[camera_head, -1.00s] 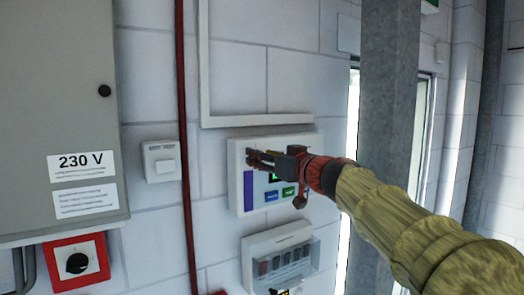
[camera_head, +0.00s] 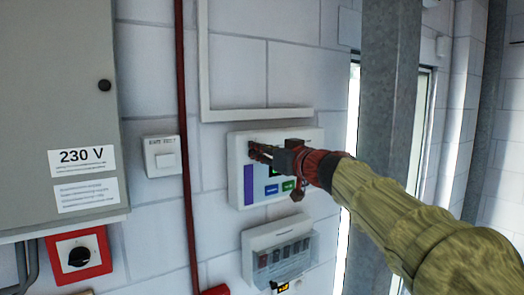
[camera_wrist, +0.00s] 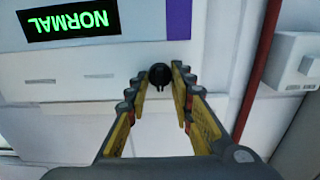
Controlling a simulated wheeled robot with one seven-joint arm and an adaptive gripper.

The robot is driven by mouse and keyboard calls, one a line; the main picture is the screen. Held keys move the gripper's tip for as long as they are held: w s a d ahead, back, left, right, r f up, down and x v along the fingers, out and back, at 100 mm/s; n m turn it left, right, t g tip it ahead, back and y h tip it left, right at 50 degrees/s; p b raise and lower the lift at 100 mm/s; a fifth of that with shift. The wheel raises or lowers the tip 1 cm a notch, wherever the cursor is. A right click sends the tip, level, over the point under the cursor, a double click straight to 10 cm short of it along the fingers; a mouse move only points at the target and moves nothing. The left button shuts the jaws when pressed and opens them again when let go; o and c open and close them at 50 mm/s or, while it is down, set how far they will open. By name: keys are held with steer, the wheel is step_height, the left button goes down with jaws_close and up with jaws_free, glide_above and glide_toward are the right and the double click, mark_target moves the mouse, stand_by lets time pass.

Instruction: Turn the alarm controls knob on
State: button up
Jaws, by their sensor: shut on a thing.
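The alarm control panel (camera_head: 290,140) is a white wall box with a purple stripe and blue and green labels. Its black round knob (camera_wrist: 159,75) sits on the panel face and shows in the wrist view between my fingertips. My gripper (camera_wrist: 160,84) is shut on the knob, with one yellow-and-black finger on each side. In the head view, my gripper (camera_head: 257,151) reaches the panel's upper left part and hides most of the knob. A green NORMAL display (camera_wrist: 68,22) appears upside down in the wrist view; my gripper partly covers it in the head view.
A red-framed rotary switch (camera_head: 79,257) is at lower left, under a grey 230 V cabinet (camera_head: 60,110). A white wall switch (camera_head: 162,157) and a red pipe (camera_head: 184,200) are left of the panel. A breaker box (camera_head: 280,253) hangs below. A steel column (camera_head: 388,80) stands right.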

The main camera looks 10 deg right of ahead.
jaws_close()
steer(key=m+b, duration=0.4)
steer(key=m, duration=0.5)
steer(key=m+b, duration=0.3)
steer(key=m, duration=0.6)
steer(key=shift+d+f+b, duration=0.15)
steer(key=shift+f+b, duration=0.05)
steer(key=shift+b, duration=0.15)
steer(key=shift+m, duration=0.3)
steer(key=o, duration=0.9)
jaws_free()
